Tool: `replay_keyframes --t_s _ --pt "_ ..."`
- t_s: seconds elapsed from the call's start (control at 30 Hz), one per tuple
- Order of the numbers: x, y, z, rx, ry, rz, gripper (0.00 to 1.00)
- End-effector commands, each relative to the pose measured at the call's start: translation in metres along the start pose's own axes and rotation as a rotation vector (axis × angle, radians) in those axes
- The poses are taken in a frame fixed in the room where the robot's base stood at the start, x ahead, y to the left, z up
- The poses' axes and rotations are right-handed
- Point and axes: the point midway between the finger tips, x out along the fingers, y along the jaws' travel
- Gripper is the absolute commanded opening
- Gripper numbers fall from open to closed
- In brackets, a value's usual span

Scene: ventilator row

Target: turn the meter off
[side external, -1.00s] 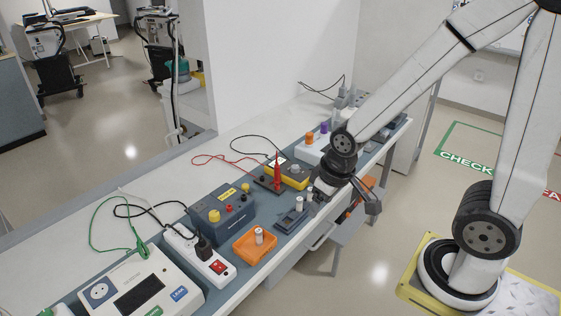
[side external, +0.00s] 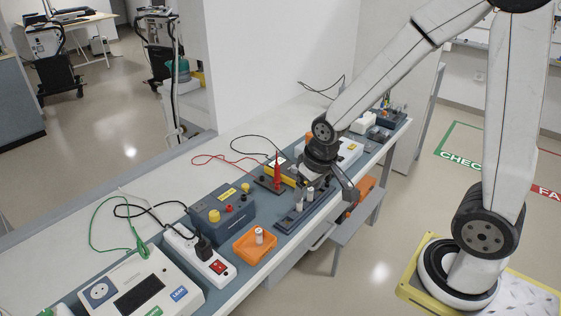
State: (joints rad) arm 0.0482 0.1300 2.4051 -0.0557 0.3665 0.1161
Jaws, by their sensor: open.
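The yellow meter (side external: 286,180) lies on the bench near its middle. My gripper and wrist cover its right part, so I cannot see its dial or its setting. A red probe (side external: 277,172) stands upright in a dark holder at the meter's front left. My gripper (side external: 328,186) is open and empty, pointing down beside and partly in front of the meter. I cannot tell whether it touches the meter.
A dark tray with white cylinders (side external: 297,213) lies just in front of the gripper. An orange tray (side external: 254,246), a blue-grey box (side external: 222,213), a power strip (side external: 200,257) and a white tester (side external: 136,285) stand nearer. Red and black leads cross the bench behind.

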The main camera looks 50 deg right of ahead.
Motion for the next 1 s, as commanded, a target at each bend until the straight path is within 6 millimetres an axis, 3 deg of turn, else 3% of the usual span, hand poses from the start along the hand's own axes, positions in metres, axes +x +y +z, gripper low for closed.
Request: replay_keyframes --t_s 0.2,0.5,0.8,1.0 --pt "0.024 0.026 -0.057 0.141 0.011 0.043 0.81" --pt "0.066 0.073 -0.125 0.341 0.038 0.105 0.81" --pt "0.116 0.132 -0.174 0.542 0.074 0.171 0.81" --pt "0.151 0.175 -0.195 0.674 0.104 0.215 0.81"
